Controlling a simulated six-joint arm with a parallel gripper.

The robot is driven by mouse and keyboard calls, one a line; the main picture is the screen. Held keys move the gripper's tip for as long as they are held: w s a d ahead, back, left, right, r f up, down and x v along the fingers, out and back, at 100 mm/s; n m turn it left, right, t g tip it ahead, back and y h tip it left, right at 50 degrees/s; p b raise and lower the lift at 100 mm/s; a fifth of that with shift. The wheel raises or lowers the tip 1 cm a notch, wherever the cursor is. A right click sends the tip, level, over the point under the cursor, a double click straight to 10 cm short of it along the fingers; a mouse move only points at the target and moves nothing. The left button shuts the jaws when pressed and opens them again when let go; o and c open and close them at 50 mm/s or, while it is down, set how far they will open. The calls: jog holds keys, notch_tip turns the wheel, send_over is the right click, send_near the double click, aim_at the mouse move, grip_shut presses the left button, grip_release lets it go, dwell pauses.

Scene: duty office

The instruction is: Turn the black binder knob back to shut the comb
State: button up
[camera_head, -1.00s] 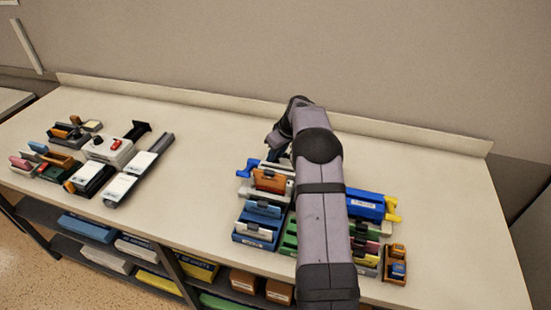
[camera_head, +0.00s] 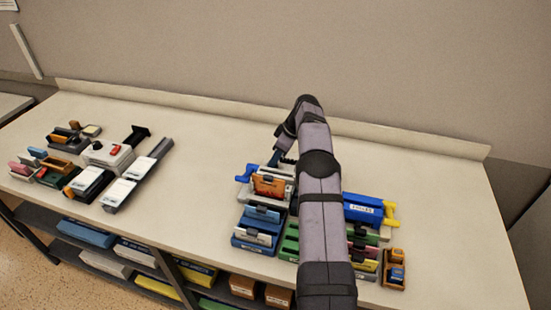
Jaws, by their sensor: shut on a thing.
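My gripper (camera_head: 274,160) points down at the back of the right-hand group of machines, partly hidden by my own arm. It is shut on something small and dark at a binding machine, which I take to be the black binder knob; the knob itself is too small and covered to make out. A black toothed part, seemingly the comb (camera_head: 288,160), shows just right of the gripper. Whether the comb is open or shut cannot be told. My forearm covers the middle of this group.
A blue machine with a yellow handle (camera_head: 364,209) stands right of my arm. A blue-handled machine with an orange block (camera_head: 268,185) and a blue tray (camera_head: 254,237) stand left. Another group with a white machine (camera_head: 108,155) is far left. Bare counter (camera_head: 195,180) lies between.

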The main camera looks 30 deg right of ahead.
jog(key=o, duration=0.8)
jog(key=shift+r, duration=0.1)
jog(key=shift+b+v, duration=1.15)
jog(key=shift+v, duration=2.45)
